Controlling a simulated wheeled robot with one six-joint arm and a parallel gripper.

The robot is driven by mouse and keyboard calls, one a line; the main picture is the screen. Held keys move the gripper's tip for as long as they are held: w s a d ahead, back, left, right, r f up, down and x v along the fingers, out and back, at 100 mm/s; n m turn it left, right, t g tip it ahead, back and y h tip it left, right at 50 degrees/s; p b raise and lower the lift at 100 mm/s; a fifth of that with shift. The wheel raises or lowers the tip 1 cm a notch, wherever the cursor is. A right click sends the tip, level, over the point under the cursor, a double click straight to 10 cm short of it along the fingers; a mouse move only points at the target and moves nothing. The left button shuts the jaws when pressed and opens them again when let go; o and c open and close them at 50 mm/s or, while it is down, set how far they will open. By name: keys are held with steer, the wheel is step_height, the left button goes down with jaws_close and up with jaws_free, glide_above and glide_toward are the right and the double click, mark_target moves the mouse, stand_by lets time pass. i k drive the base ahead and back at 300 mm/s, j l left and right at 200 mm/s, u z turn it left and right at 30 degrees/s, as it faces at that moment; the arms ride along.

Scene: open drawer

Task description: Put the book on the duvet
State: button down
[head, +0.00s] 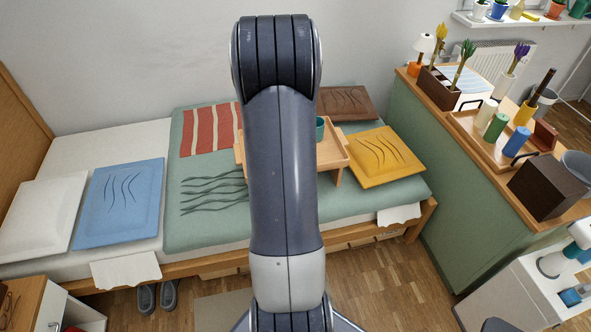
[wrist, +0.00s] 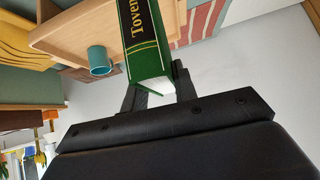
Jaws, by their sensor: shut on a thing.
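The sage-green duvet (head: 215,228) covers the right part of the bed, with wavy dark lines on it. The book (wrist: 144,45) is green with yellow lettering and pale pages. My gripper (wrist: 155,88) is shut on one end of the book, with a finger on either side. In the wrist view the book overlaps part of the wooden bed tray. I cannot tell its height above the bed. In the head view my arm hides the book and my gripper.
The wooden bed tray (head: 333,155) stands on the duvet with a teal mug (wrist: 98,60). A red-striped cloth (head: 207,130), a yellow cushion (head: 385,157) and a brown cushion (head: 345,102) also lie there. The duvet's front left part is mostly clear. A cluttered green cabinet (head: 437,180) stands right.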

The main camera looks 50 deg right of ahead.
mark_target(228, 187)
steer(key=i, duration=0.95)
